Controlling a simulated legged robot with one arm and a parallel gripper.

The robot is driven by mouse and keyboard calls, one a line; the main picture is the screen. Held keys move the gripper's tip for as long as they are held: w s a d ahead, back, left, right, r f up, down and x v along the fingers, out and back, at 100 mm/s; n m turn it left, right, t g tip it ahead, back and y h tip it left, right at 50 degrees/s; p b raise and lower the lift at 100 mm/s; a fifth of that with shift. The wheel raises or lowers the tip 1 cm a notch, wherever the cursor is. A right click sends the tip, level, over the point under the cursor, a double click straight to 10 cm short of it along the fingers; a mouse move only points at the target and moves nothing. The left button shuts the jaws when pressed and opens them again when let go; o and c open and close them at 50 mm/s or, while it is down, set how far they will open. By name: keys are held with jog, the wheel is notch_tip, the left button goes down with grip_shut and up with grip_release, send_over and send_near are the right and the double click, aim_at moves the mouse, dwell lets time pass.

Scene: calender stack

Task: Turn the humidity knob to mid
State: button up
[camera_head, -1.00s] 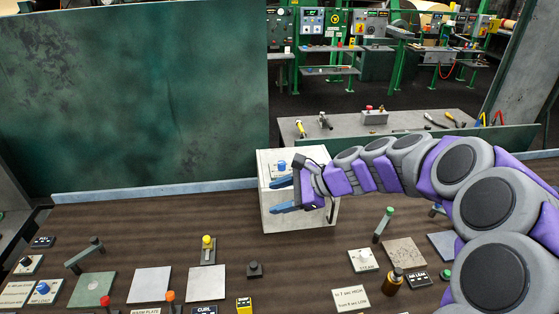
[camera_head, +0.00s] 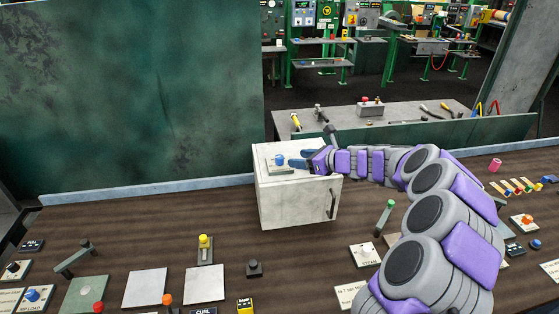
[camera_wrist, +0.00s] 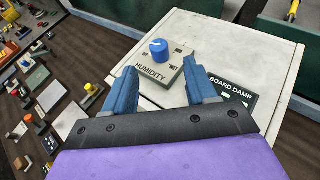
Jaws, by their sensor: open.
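The blue humidity knob (camera_head: 279,160) sits on a small grey plate on top of a white cabinet (camera_head: 290,205). In the wrist view the knob (camera_wrist: 159,48) has a white pointer mark, and its plate (camera_wrist: 152,73) reads HUMIDITY, with a label at the right that looks like WET. Another label on the plate's left side cannot be made out. My gripper (camera_head: 300,159) is at the cabinet top, just right of the knob. In the wrist view its two blue fingers (camera_wrist: 162,88) are open and point toward the plate, with the knob beyond their tips and nothing between them.
A dark BOARD DAMP label (camera_wrist: 230,88) lies on the cabinet top beside the right finger. A green panel (camera_head: 130,95) stands behind the brown bench. Levers, plates and buttons, including a yellow-topped lever (camera_head: 204,243), spread over the bench in front.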

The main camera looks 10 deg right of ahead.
aim_at(281, 157)
jog(key=b+x, duration=0.1)
jog(key=x, duration=0.8)
jog(key=shift+f+b, duration=0.1)
jog(key=shift+b, duration=0.25)
jog(key=shift+w+a, duration=0.3)
jog(key=shift+a, duration=0.05)
jog(key=shift+c, duration=0.5)
jog(key=c, duration=0.9)
jog(key=shift+h, duration=0.3)
